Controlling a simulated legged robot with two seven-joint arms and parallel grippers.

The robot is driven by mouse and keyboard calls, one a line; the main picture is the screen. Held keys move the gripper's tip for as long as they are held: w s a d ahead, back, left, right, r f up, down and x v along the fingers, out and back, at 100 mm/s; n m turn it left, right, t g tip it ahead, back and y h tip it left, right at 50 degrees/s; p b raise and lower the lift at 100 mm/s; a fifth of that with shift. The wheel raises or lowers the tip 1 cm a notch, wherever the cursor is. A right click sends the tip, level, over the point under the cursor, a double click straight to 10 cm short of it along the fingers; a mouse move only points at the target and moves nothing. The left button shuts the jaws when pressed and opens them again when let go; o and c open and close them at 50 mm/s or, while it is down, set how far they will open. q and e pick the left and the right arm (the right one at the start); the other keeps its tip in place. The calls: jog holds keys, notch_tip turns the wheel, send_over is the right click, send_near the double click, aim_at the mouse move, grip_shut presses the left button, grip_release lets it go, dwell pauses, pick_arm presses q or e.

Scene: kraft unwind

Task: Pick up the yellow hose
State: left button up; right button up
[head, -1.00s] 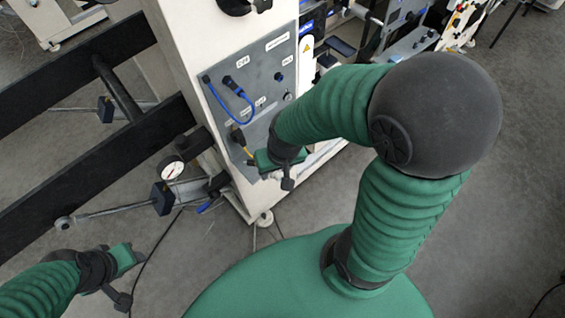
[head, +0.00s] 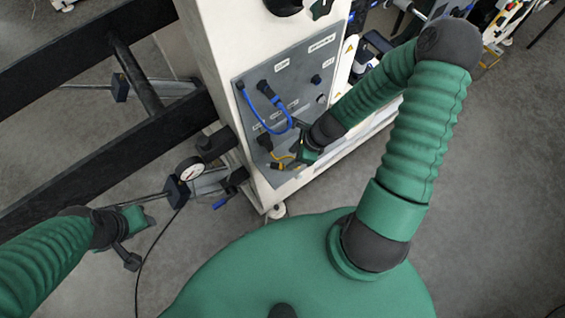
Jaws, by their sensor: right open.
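The short yellow hose (head: 285,158) hangs low on the grey panel (head: 292,75) of the white machine, with a dark plug at its upper end and a yellow-and-dark fitting at its lower end. My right gripper (head: 302,152) is open just right of the hose, close to the panel. The gripper partly hides the hose's right side, and I cannot tell whether they touch. My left gripper (head: 138,217) is at the lower left, far from the hose. I cannot make out a gap between its fingers.
A blue hose (head: 290,123) loops on the panel just above the yellow one. A pressure gauge (head: 189,170) and black beams (head: 110,155) stand left of the panel. A thin black cable (head: 150,255) lies on the floor.

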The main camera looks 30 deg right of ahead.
aim_at(284, 164)
jog(key=shift+w+a+f, duration=0.25)
jog(key=shift+a+f, duration=0.1)
jog(key=shift+a, duration=0.3)
jog(key=shift+w+a+f, duration=0.25)
jog(key=shift+a+f, duration=0.05)
jog(key=shift+a, duration=0.3)
jog(key=a+f, duration=0.2)
jog(key=f, duration=0.1)
jog(key=shift+w+a, duration=0.1)
jog(key=shift+a, duration=0.05)
jog(key=shift+w+d+f, duration=0.15)
jog(key=shift+d+f, duration=0.1)
jog(key=shift+d, duration=0.3)
jog(key=shift+w+d+f, duration=0.1)
jog(key=shift+d+f, duration=0.15)
jog(key=shift+d, duration=0.3)
jog(key=shift+c, duration=0.8)
jog(key=shift+d, duration=0.15)
jog(key=shift+c, duration=1.4)
jog(key=shift+s, duration=0.1)
jog(key=shift+c, duration=1.1)
jog(key=shift+a, duration=0.35)
jog(key=shift+c, duration=1.2)
jog(key=shift+a+r, duration=0.15)
jog(key=shift+a, duration=0.25)
grip_shut()
pick_arm(q)
jog(key=a, duration=0.3)
jog(key=shift+s+a, duration=0.1)
jog(key=shift+a, duration=0.05)
